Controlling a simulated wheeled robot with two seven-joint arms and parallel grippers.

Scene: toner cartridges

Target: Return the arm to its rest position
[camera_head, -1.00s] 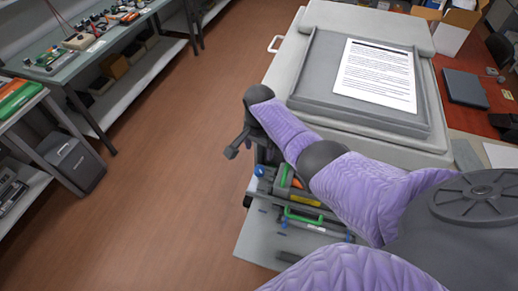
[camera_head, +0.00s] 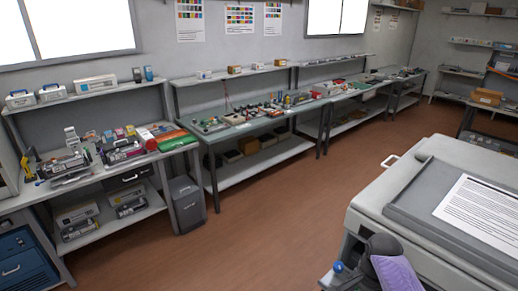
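Part of one of my arms, a dark grey joint (camera_head: 383,245) and a purple sleeve (camera_head: 397,274), shows at the bottom right, in front of the large pale grey machine. I take it for my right arm. No gripper fingers can be made out there. My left arm and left gripper are not in view. Toner cartridges (camera_head: 122,150) seem to lie on the workbench at the left, with more cartridge-like units on the shelf below. A small blue knob (camera_head: 338,266) shows beside the arm, on equipment cut off by the bottom edge.
The grey machine (camera_head: 372,205) fills the lower right, with a printed sheet (camera_head: 485,212) on top. Workbenches (camera_head: 262,125) line the back wall. A dark grey bin (camera_head: 187,204) stands beside the left bench. The brown floor (camera_head: 265,225) between them is open.

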